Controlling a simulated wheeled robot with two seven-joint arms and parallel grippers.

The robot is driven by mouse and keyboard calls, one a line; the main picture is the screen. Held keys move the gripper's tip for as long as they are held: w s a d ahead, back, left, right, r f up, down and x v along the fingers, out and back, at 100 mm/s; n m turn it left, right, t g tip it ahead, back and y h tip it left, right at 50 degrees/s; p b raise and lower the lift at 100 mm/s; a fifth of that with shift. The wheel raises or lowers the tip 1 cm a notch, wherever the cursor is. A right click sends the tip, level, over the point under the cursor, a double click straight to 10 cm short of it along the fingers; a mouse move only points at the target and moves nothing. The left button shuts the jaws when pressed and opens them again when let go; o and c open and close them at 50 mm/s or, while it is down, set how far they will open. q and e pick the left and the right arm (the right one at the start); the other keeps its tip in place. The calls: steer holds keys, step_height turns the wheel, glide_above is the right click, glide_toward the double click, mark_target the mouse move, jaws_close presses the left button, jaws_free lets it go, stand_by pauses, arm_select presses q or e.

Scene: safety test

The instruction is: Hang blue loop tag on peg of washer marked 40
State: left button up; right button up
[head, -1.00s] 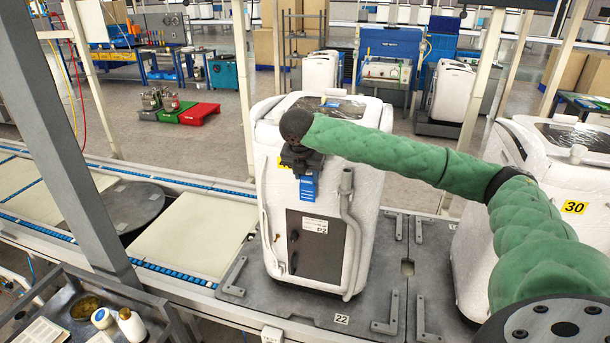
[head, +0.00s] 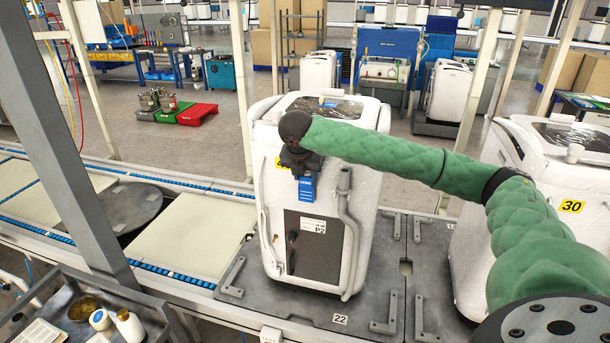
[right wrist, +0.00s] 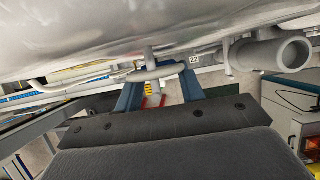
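A white, wrapped washer (head: 270,215) stands upright in the middle of the head view. A yellow label (head: 282,163) on it is mostly covered by my right gripper, so its number cannot be read. My right gripper (head: 298,160) is at the washer's upper front, shut on the blue loop tag (head: 306,188), which hangs below it. My left gripper is out of view.
A grey pipe (head: 347,215) runs down the washer front, right of the tag; its open end (right wrist: 290,51) shows in the right wrist view. A second washer (head: 475,215) marked 30 stands at right. A grey post (head: 75,150) and conveyor (head: 190,235) lie left.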

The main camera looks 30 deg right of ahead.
steer(key=o, duration=0.5)
